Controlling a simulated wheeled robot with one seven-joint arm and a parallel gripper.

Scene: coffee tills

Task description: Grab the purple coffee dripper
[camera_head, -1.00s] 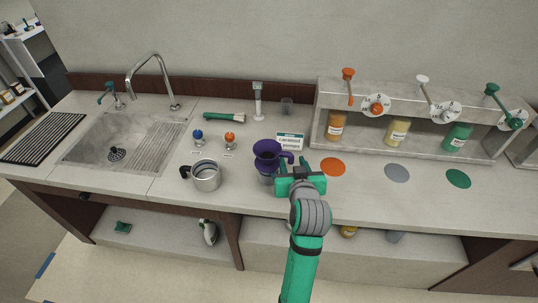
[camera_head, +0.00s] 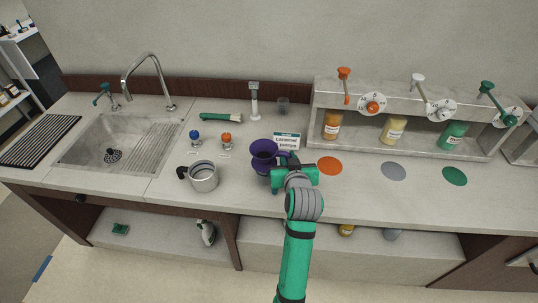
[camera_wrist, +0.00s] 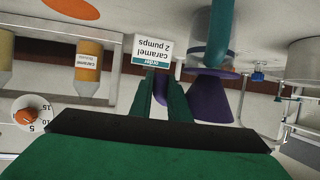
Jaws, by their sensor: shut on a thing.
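The purple coffee dripper (camera_head: 264,149) stands on the counter's middle, wide cone mouth up, with its handle toward my gripper. Its cone also shows upside down in the wrist view (camera_wrist: 208,100). My gripper (camera_head: 285,166) is at the dripper's right side, with its green fingers (camera_wrist: 161,85) close together. A sliver of purple shows between them, so they are shut on the dripper, at its handle. A clear glass vessel (camera_wrist: 203,50) shows at the dripper's base; I cannot tell whether the two touch. My wrist hides part of the handle in the head view.
The caramel order card (camera_head: 287,141) stands just behind my gripper. A metal pitcher (camera_head: 203,177) is to the left, and orange (camera_head: 226,140) and blue (camera_head: 194,137) knobbed tools stand behind it. The syrup dispenser (camera_head: 405,92) is at right. The counter's front is clear.

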